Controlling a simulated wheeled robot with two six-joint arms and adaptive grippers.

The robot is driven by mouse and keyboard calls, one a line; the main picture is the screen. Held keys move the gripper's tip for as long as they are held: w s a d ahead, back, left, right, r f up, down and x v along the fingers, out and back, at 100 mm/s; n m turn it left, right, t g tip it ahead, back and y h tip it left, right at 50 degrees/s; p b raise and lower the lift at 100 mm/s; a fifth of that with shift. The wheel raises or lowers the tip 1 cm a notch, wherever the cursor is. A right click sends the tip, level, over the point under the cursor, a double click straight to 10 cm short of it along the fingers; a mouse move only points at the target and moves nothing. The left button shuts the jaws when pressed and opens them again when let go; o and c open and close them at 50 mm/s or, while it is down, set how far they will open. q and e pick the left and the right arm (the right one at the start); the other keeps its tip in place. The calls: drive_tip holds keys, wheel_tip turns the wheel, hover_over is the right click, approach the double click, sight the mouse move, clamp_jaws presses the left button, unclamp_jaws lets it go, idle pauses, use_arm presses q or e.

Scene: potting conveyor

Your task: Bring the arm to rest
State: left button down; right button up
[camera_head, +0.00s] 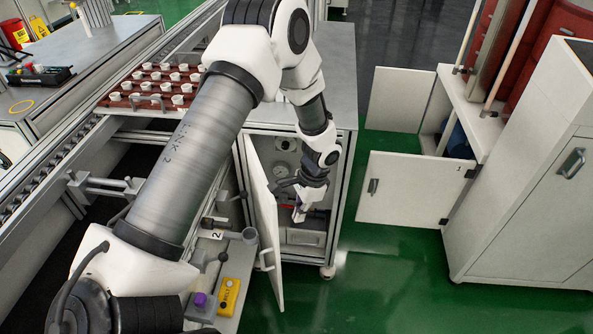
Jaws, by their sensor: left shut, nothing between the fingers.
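My left arm comes in from the lower left, rises across the middle of the view and bends down at the elbow. My left gripper (299,213) hangs at the end of it, pointing down in front of the open cabinet (345,130) below the grey worktop. Its fingers are together and nothing shows between them. The cabinet door (263,225) stands open just left of the gripper. My right gripper is not in view.
A red-brown tray (117,101) with several white cups sits on the conveyor (45,180). A yellow control box (229,296) is at the bottom. A white cabinet at right has an open door (410,188). Green floor (385,270) between them is clear.

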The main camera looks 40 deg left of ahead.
use_arm(q)
drive_tip(key=w+v, duration=0.1)
drive_tip(key=v, duration=0.9)
drive_tip(key=s+d+f+n+g+h+p, duration=0.1)
drive_tip(key=s+d+f, duration=0.2)
drive_tip(key=s+f, duration=0.5)
drive_tip(key=s+d+f+n, duration=0.2)
drive_tip(key=s+d+f, duration=0.15)
drive_tip(key=s, duration=0.85)
drive_tip(key=s+d+f+n+g+h+p, duration=0.1)
drive_tip(key=s+d+f, duration=0.2)
drive_tip(key=s+f, duration=0.5)
drive_tip(key=w+t, duration=0.1)
drive_tip(key=w+n+t, duration=0.1)
drive_tip(key=t, duration=0.1)
drive_tip(key=w+n+t, duration=0.1)
drive_tip(key=w, duration=0.1)
drive_tip(key=shift+a+r+y, duration=0.3)
drive_tip(key=shift+a+r, duration=0.05)
drive_tip(key=shift+a, duration=0.05)
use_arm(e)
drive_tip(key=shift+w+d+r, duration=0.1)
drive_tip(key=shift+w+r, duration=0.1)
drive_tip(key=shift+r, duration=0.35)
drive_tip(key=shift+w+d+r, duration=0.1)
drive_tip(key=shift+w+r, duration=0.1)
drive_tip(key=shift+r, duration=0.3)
